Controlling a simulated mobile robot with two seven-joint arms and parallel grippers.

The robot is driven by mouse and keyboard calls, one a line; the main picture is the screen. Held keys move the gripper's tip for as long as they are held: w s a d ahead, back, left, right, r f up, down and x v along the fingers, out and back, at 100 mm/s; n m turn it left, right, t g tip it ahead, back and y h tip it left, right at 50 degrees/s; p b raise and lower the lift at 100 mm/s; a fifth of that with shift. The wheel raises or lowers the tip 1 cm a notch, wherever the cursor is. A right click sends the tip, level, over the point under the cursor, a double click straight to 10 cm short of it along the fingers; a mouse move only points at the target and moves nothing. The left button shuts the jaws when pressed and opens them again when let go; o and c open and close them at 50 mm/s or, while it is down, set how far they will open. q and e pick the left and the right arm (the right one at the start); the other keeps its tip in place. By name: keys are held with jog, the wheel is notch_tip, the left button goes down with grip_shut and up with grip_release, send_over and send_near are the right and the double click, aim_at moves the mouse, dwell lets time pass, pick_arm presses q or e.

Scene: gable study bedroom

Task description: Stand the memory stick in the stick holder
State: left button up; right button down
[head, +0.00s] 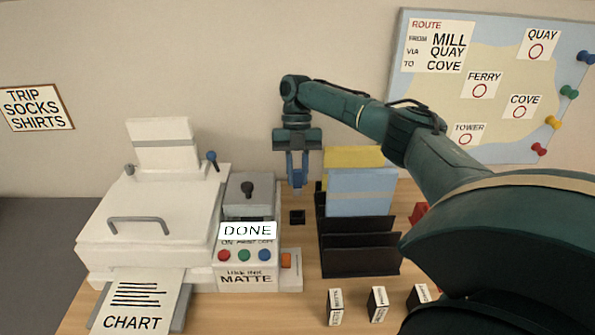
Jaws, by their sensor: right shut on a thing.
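My right gripper (297,180) points straight down, with its blue fingers shut on a small greyish thing, which I take to be the memory stick (297,172). The fingers hide most of it. A small black block with a dark top, which looks like the stick holder (297,217), stands on the desk just below the gripper. A gap shows between the fingertips and the holder, so the stick is above it and apart from it. My left gripper is not in view.
A white printer (150,220) with a "DONE" panel stands left of the holder. A black file rack (360,255) with blue and yellow folders stands close on the right. Small labelled blocks (378,304) line the front. A map board (490,80) hangs behind.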

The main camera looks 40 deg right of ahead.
aim_at(297, 195)
jog(key=shift+f+b, duration=0.95)
jog(key=shift+f, duration=0.5)
notch_tip(297, 195, down, 2)
jog(key=shift+b, duration=0.65)
jog(key=shift+f, duration=0.4)
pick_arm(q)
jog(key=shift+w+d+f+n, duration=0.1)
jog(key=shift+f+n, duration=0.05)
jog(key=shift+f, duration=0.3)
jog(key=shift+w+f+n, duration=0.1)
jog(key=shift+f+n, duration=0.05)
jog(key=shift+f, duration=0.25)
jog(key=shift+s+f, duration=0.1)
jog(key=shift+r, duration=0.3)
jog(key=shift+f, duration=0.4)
pick_arm(e)
jog(key=shift+f, duration=0.55)
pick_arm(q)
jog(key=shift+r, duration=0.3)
pick_arm(e)
jog(key=shift+r, duration=0.2)
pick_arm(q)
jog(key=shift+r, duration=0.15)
